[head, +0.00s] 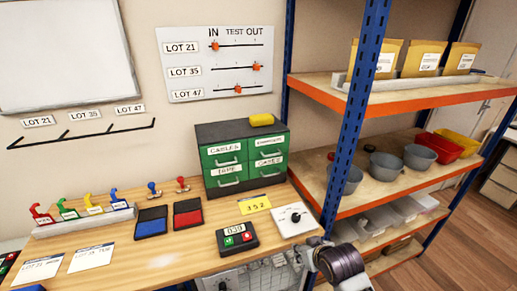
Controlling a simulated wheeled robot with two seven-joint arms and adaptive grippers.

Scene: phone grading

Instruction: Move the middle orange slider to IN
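A white board (180,95) on the wall has rows for LOT 21, LOT 35 and LOT 47 under the marks IN, TEST and OUT. The middle orange slider (256,67) is on the LOT 35 line, at its right end under OUT. The top orange slider (215,47) is at IN. The bottom orange slider (238,89) is around TEST. Neither gripper's fingers can be made out. A dark, ridged rounded part at the bottom right seems to be one of my arm's links; it is well away from the board.
Below the board, a wooden bench (190,256) holds a green drawer cabinet (240,136), coloured hooks in a rack, red and blue pads and a keypad (237,237). A blue post (355,115) and orange-edged shelves stand to the right. The wall in front of the board is unobstructed.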

